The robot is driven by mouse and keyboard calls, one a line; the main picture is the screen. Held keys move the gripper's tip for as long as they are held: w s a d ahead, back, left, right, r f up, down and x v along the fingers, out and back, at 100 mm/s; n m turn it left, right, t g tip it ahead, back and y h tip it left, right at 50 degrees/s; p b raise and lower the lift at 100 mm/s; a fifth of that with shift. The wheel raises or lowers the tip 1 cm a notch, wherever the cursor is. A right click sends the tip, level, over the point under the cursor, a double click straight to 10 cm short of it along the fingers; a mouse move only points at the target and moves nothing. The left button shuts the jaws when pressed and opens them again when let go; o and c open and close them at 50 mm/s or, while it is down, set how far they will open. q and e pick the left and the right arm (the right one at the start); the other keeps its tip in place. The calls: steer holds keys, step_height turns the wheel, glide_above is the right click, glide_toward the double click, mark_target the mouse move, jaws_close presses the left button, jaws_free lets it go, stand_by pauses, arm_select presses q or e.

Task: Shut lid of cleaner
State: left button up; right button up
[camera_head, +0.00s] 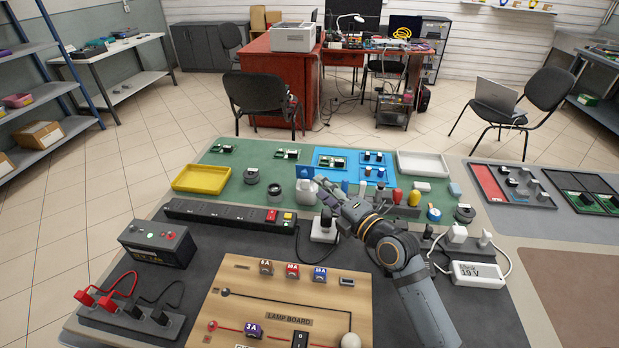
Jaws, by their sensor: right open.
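I cannot tell for certain which thing is the cleaner. A small white bottle-like container (306,194) stands upright on the green mat, left of my right gripper; its top is too small to read as open or shut. A small white block (322,236) with a dark upright part sits just below the gripper, partly hidden by it. My right gripper (326,191) is open, at the middle of the bench beside the container and above the block. Whether it touches either one is unclear. My left gripper is out of view.
A wooden lamp board (284,290) lies in front, with a black battery (157,244) to its left. A power strip (229,216), yellow tray (201,178) and white tray (423,164) are around. Several small tools stand right of the gripper. A white power adapter (477,274) lies right.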

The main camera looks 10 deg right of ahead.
mark_target(305, 175)
steer(key=x, duration=0.5)
steer(key=shift+a+r+p, duration=0.1)
steer(key=shift+r+p, duration=0.05)
steer(key=shift+p, duration=0.25)
steer(key=shift+w+a, duration=0.1)
steer(key=shift+w, duration=0.45)
steer(key=shift+a, duration=0.1)
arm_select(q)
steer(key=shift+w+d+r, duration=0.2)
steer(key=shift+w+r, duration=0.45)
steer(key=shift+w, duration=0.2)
arm_select(e)
jaws_close()
